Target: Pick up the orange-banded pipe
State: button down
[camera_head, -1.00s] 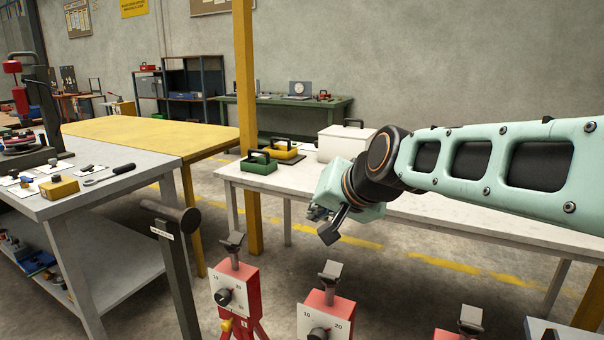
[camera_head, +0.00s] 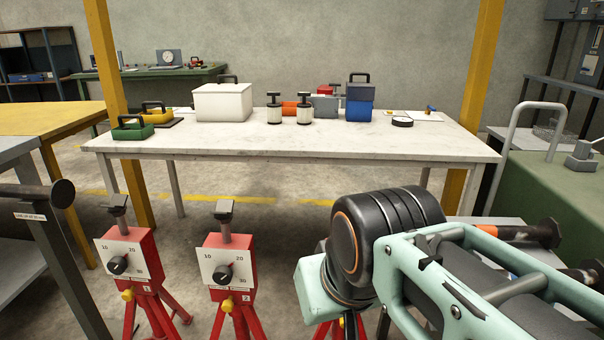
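A dark pipe with an orange band (camera_head: 502,233) lies at the right, behind my forearm. Its right end has a dark flange, and my arm hides its left part. My arm reaches in from the lower right, and its mint-coloured wrist is left of the pipe, apart from its visible part. My gripper's fingers cannot be made out; the wrist and the lower picture edge hide that area.
Red stands with dials (camera_head: 130,255) (camera_head: 226,262) stand at the lower left, and another is partly hidden by my wrist. A white table (camera_head: 300,150) behind carries boxes and jars. A green cart (camera_head: 540,190) with a pale handle is at the right. Another dark flanged part (camera_head: 585,276) shows at the right edge.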

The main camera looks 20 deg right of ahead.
aim_at(549, 233)
jog(key=z, duration=1.65)
jog(key=i+l+u, duration=0.45)
jog(key=l+u, duration=0.15)
jog(key=i+l+u, duration=0.15)
jog(key=l+u, duration=0.15)
jog(key=l, duration=0.15)
jog(key=k+j+u, duration=0.2)
jog(key=j, duration=0.25)
jog(key=i+l, duration=0.1)
jog(key=l, duration=0.15)
jog(key=i+l+z, duration=0.1)
jog(key=l, duration=0.2)
